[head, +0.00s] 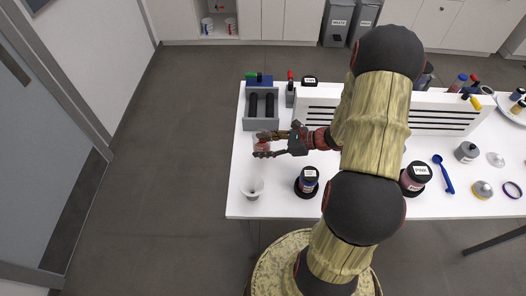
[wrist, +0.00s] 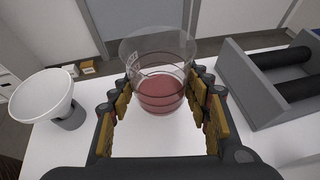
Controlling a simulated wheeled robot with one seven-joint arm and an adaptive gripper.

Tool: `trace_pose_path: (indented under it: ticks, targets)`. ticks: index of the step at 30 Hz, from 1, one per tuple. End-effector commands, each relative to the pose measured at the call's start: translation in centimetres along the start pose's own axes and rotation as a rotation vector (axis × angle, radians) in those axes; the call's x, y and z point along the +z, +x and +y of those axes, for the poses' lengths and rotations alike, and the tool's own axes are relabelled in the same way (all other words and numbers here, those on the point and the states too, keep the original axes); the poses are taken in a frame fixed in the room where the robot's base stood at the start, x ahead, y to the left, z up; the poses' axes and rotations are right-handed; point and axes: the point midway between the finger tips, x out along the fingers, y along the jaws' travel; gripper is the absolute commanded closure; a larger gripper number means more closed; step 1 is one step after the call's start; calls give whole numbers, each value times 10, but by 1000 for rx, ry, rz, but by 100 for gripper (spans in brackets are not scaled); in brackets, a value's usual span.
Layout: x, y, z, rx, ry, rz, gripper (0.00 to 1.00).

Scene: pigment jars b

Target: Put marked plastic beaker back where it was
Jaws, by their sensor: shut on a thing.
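The marked plastic beaker (wrist: 158,60) is clear, with printed marks on its side and red material in its lower part. It is upright between the fingers of my gripper (wrist: 158,108) in the wrist view. My gripper is shut on it. In the head view my gripper (head: 266,145) is over the left part of the white table, and the beaker (head: 262,146) shows small and partly hidden between the fingers. I cannot tell whether its base touches the table.
A grey box with black rollers (head: 247,122) stands behind the beaker, to the right in the wrist view. A white funnel-like cup (head: 252,186) stands in front. A dark-lidded jar (head: 308,178) is to its right. Bare table (head: 238,165) lies at the left edge.

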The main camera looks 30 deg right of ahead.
Motion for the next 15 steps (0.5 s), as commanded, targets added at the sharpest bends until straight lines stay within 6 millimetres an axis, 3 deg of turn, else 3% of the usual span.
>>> trace_pose_path:
  ticks: [9, 15]
  targets:
    - [-17, 11, -16, 1, 0, 0, 78]
    - [-42, 23, -15, 1, 4, 0, 78]
